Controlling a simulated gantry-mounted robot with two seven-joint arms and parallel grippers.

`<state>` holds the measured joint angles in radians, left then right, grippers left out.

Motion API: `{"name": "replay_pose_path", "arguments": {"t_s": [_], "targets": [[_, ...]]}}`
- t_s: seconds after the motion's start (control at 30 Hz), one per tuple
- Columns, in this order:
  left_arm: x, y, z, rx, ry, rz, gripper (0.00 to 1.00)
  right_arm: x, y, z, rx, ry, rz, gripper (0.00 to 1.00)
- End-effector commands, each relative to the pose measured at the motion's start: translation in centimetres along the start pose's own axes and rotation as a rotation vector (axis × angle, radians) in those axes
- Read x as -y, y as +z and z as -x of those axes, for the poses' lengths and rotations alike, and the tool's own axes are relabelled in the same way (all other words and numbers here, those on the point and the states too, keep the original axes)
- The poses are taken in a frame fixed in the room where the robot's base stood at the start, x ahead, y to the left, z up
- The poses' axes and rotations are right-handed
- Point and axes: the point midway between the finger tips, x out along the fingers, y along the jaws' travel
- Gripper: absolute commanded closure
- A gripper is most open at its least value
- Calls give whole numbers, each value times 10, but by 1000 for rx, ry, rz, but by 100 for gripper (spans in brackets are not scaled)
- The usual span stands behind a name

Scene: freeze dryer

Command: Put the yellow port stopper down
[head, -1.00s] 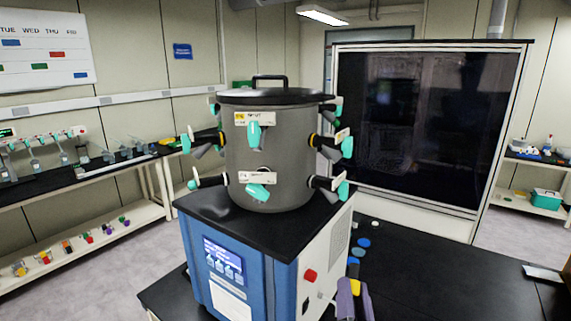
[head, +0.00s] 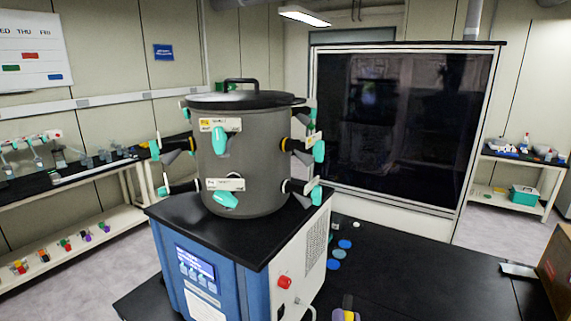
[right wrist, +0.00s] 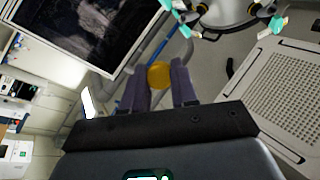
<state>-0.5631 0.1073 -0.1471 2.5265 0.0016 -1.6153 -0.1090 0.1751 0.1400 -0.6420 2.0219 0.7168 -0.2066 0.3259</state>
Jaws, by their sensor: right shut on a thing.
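The yellow port stopper (right wrist: 159,75) is a round yellow piece between the two dark purple-grey fingers of my right gripper (right wrist: 160,68) in the right wrist view. The gripper is shut on it. In the head view, my right gripper (head: 347,308) shows at the bottom edge, cut off, with a bit of the yellow stopper (head: 349,316) between its fingers. It is over the black bench (head: 430,270), just right of the freeze dryer (head: 240,250). I cannot tell its height above the bench. My left gripper is not in view.
Several blue discs (head: 338,254) and a small white disc (head: 357,225) lie on the bench beside the dryer. A grey drum (head: 245,165) with teal-handled valves stands on the dryer. A cardboard box (head: 556,265) stands at the right edge. The bench middle is clear.

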Motion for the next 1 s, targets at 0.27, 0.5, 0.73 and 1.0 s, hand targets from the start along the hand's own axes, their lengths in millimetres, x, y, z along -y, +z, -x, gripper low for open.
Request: {"name": "replay_pose_path", "arguments": {"t_s": [0.27, 0.5, 0.73, 1.0], "targets": [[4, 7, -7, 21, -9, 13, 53, -92, 68, 64, -15, 46, 23, 100], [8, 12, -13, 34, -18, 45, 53, -142, 85, 109, -18, 43, 21, 100], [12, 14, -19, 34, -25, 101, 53, -144, 61, 117, 7, -23, -5, 100], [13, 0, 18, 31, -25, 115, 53, -131, 40, 113, 19, -36, -15, 100]]}}
